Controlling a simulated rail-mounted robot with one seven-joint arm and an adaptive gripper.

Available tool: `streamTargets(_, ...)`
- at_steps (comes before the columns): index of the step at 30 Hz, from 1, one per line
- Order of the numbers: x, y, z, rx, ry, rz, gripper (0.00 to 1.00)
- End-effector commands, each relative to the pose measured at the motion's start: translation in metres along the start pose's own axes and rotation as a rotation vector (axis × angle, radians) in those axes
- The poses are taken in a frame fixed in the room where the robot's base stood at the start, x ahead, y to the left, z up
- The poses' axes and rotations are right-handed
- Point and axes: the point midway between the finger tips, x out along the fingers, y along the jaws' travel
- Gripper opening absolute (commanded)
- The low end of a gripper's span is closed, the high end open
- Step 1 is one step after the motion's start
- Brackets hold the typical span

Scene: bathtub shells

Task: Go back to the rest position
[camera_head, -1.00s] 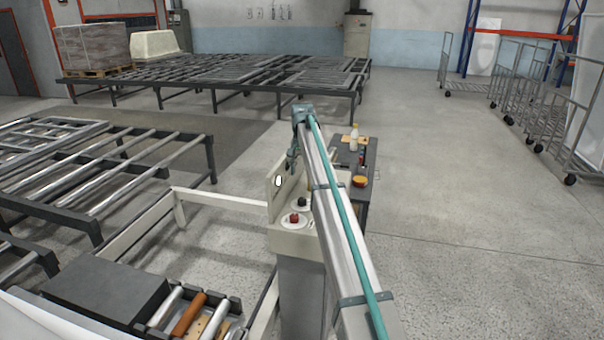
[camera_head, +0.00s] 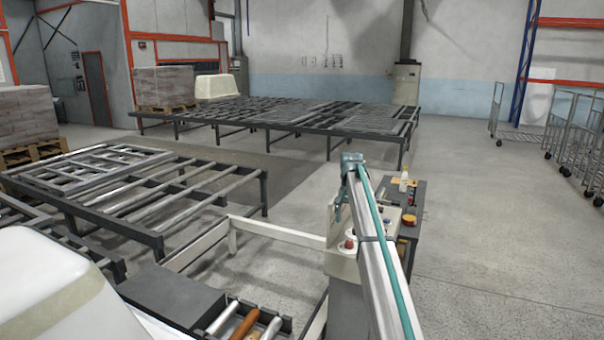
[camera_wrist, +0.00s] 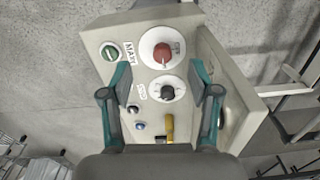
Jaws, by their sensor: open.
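My gripper (camera_wrist: 158,95) is open and empty in the wrist view, its two teal-tipped fingers spread apart over the control panel. The control panel (camera_wrist: 190,25) is a pale box face with a red knob (camera_wrist: 162,54), a black knob (camera_wrist: 167,92), a green button (camera_wrist: 111,52) and a yellow-handled switch (camera_wrist: 169,127). I cannot tell how far the fingertips are from the panel. In the head view my arm reaches forward over the control box (camera_head: 340,265), and its joint hides part of the box; the fingers are not clear there.
A dark side table (camera_head: 416,205) with small items stands right of the control box. Roller conveyors (camera_head: 150,225) fill the left side. A white tub shell (camera_head: 50,290) is at the lower left. Wheeled cage carts (camera_head: 575,125) stand at the right. The floor between is clear.

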Motion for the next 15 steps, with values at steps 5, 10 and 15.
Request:
streamTargets(5,0.012,0.005,0.009,-0.116,0.08,-0.04,0.61)
streamTargets(10,0.054,0.016,0.028,-0.174,0.094,-0.043,0.61)
streamTargets(15,0.107,0.03,0.053,-0.223,0.089,-0.038,0.61)
